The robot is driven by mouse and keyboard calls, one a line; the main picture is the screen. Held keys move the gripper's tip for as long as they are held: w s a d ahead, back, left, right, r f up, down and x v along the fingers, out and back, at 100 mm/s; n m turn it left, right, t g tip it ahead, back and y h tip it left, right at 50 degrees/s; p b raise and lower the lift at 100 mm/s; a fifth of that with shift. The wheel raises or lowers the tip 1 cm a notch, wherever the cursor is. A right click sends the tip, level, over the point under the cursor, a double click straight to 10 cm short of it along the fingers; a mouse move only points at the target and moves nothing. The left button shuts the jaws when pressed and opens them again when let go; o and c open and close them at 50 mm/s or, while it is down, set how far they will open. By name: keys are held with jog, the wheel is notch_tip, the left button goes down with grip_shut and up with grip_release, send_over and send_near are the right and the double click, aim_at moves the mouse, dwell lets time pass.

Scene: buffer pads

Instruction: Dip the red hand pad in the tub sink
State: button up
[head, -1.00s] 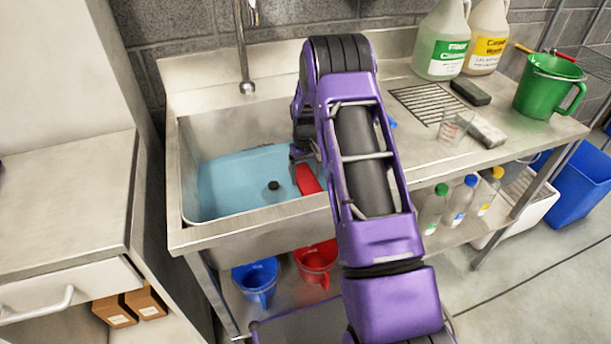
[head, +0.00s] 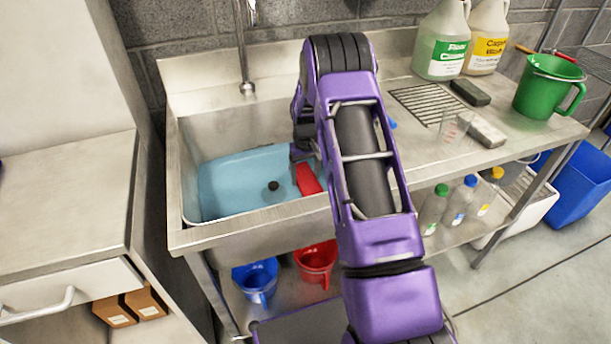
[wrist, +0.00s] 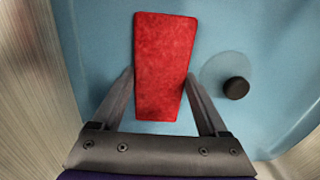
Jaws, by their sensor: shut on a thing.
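The red hand pad (wrist: 164,62) is between the fingers of my gripper (wrist: 160,85) in the wrist view, over the blue water. In the head view the red pad (head: 308,179) shows beside my arm, inside the tub sink (head: 175,190). My gripper (head: 303,160) is shut on the pad there, partly hidden by my purple arm. The sink holds light blue water (head: 228,190) with a dark round plug (head: 273,186), which also shows in the wrist view (wrist: 236,88). I cannot tell whether the pad touches the water.
A faucet (head: 245,60) stands behind the sink. Blue and red buckets (head: 316,262) sit below.

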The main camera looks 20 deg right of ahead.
notch_tip(320, 180, up, 27)
jog(key=p, duration=1.1)
dwell(0.5)
jog(key=s+a+f, duration=0.3)
jog(key=s+a, duration=0.2)
jog(key=s, duration=0.3)
jog(key=s+a+f, duration=0.3)
jog(key=s+a, duration=0.2)
jog(key=s, duration=0.2)
jog(key=shift+s, duration=0.4)
